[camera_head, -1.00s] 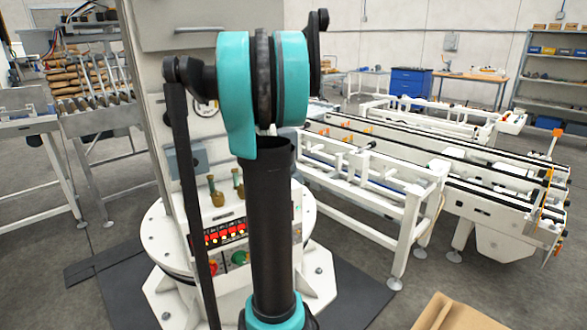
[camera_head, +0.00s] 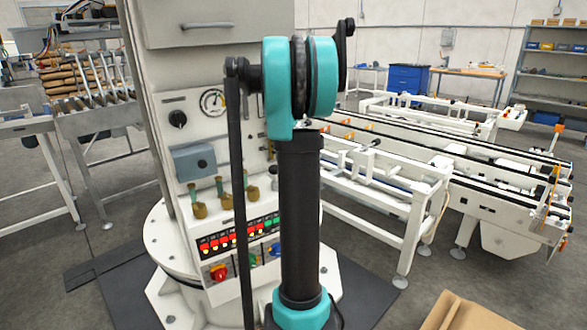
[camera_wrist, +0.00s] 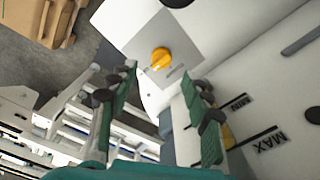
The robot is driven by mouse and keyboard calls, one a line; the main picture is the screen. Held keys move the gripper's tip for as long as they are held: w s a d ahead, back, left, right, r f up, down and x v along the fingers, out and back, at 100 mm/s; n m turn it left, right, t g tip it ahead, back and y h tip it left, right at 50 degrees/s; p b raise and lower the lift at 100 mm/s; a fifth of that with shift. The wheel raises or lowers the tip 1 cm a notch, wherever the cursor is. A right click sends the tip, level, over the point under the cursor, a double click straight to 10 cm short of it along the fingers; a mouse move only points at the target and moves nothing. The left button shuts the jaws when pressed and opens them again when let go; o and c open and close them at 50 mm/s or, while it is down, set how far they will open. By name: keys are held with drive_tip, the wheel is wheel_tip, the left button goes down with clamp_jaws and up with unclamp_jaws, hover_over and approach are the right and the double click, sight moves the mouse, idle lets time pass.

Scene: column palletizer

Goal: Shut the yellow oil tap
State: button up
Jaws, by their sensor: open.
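In the wrist view a yellow-orange tap knob (camera_wrist: 161,58) sits on a square grey plate (camera_wrist: 187,37) on a white panel. My gripper (camera_wrist: 160,75) is open, with its green-padded fingers spread to either side below the knob. The knob shows beyond the fingertips, in the gap between them; nothing shows held. I cannot tell the distance to it. In the head view my arm covers part of the machine front, and I cannot make out the tap or my gripper there.
A yellow part (camera_wrist: 228,136) beside MIN and MAX marks is partly behind the right finger. The white machine carries a gauge (camera_head: 212,102), brass valves (camera_head: 200,208) and a red knob (camera_head: 219,272). White conveyors (camera_head: 440,170) stand to the right; a cardboard box (camera_head: 465,313) lies in front.

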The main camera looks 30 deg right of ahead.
wheel_tip(320, 180, down, 6)
drive_tip(key=shift+r, duration=0.1)
idle(0.4)
clamp_jaws()
